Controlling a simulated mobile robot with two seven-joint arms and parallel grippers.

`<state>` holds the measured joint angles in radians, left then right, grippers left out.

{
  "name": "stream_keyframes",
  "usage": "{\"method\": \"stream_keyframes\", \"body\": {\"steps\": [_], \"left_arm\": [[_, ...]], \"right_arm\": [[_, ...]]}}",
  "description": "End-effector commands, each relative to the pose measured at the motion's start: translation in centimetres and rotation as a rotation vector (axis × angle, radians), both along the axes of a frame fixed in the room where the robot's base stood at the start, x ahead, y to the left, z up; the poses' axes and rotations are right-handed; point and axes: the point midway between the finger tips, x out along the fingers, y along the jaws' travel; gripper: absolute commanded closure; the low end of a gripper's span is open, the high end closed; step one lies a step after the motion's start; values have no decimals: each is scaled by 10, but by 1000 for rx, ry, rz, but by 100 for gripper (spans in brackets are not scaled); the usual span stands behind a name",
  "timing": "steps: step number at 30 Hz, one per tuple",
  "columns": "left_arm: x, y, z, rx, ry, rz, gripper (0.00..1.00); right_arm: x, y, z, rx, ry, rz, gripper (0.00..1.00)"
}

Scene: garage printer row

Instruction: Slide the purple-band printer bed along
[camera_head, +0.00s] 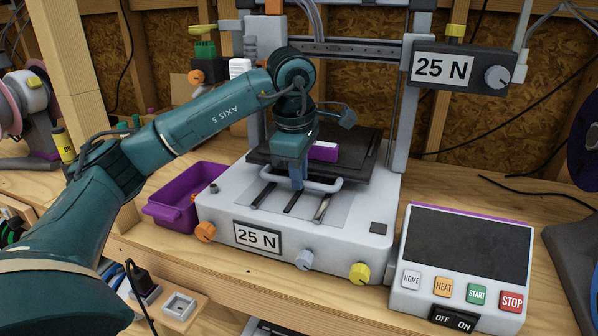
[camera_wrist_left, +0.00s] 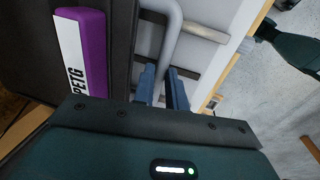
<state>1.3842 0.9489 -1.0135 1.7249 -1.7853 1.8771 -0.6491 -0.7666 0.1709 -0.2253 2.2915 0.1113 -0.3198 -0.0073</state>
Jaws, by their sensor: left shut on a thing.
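The printer bed (camera_head: 358,158) is a black plate on the white printer's base. A block with a purple band (camera_head: 323,151) lies on it; in the left wrist view the purple-and-white block (camera_wrist_left: 90,50) reads PETG. A grey bar handle (camera_head: 330,185) runs along the bed's front and also shows in the left wrist view (camera_wrist_left: 171,40). My left gripper (camera_head: 297,182) points down at the handle's left part, its blue fingers (camera_wrist_left: 162,88) shut around the bar. The gripper hides part of the bed's front. My right gripper does not show.
The printer base (camera_head: 345,240) has open slots ahead of the bed and a 25 N label. A purple bin (camera_head: 178,212) stands left of it. A control box (camera_head: 460,265) with HOME, HEAT, START and STOP buttons stands right. Gantry posts (camera_head: 401,110) rise beside the bed.

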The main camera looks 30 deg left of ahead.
Motion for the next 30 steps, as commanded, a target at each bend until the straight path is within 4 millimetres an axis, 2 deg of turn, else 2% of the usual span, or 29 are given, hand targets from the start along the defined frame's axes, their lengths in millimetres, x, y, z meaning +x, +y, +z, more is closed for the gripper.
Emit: {"method": "stream_keyframes", "body": {"steps": [11, 17, 21, 30], "left_arm": [[1, 0, 1, -1, 0, 0, 100], [25, 5, 5, -6, 0, 2, 100], [39, 9, 3, -4, -3, 1, 100], [42, 9, 1, -1, -2, -1, 100]], "right_arm": [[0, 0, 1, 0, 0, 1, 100], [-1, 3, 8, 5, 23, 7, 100], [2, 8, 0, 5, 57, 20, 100], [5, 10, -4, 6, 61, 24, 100]]}}
